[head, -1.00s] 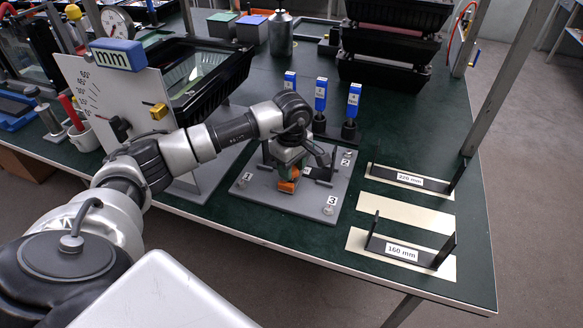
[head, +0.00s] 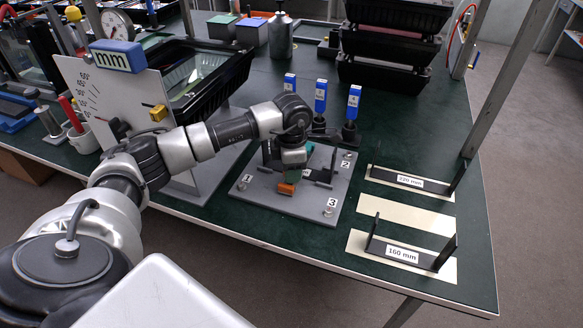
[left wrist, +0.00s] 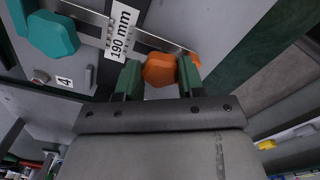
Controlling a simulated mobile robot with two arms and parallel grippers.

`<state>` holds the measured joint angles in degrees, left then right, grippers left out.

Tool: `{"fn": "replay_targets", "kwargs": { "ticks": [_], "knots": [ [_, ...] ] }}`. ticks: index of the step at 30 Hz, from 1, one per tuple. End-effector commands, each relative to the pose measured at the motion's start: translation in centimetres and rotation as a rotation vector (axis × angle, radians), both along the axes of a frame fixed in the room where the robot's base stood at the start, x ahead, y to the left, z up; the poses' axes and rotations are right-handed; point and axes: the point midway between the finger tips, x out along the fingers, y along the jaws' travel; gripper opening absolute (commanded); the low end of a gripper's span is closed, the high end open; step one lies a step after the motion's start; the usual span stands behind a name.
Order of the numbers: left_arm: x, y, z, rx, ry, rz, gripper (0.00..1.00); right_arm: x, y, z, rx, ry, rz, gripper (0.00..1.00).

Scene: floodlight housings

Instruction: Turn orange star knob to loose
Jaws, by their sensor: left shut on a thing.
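The orange star knob (left wrist: 160,70) sits between the two fingers of my left gripper (left wrist: 161,80) in the left wrist view. The fingers are shut on it from both sides. In the head view my left gripper (head: 288,184) points down over the grey plate, with a bit of the orange knob (head: 286,189) showing below it. The knob's far side and the mark it points to are hidden. A teal star knob (left wrist: 53,35) shows at the upper left of the left wrist view, beside a bar with a "190 mm" label (left wrist: 122,31). My right gripper is in neither view.
The grey plate (head: 300,208) carries number labels 1, 2 and 3. Blue-handled drivers (head: 321,95) stand just behind it. Brackets labelled 220 mm (head: 410,181) and 160 mm (head: 402,252) stand to the right. A white scale board (head: 95,90) stands left of my arm.

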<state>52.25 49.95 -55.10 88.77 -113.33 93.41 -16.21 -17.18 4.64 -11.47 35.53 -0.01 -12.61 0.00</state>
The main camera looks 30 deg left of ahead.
Motion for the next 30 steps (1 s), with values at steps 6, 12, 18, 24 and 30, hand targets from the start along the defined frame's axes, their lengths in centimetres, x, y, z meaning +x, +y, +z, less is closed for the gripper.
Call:
{"fn": "replay_targets", "kwargs": {
  "ticks": [6,12,18,24,30],
  "knots": [
    [0.05,0.08,0.09,0.001,-0.001,0.119,0.15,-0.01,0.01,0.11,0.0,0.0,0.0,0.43],
    [0.05,0.09,0.09,0.001,-0.001,0.178,0.15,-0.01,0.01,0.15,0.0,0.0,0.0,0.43],
    [0.05,0.09,0.09,0.001,-0.001,0.198,0.15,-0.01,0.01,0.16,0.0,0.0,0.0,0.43],
    [0.05,0.09,0.09,0.001,-0.001,0.199,0.15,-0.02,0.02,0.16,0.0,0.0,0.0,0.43],
    [0.05,0.09,0.1,0.001,-0.001,0.198,0.48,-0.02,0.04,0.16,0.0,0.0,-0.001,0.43]
  ]
}}
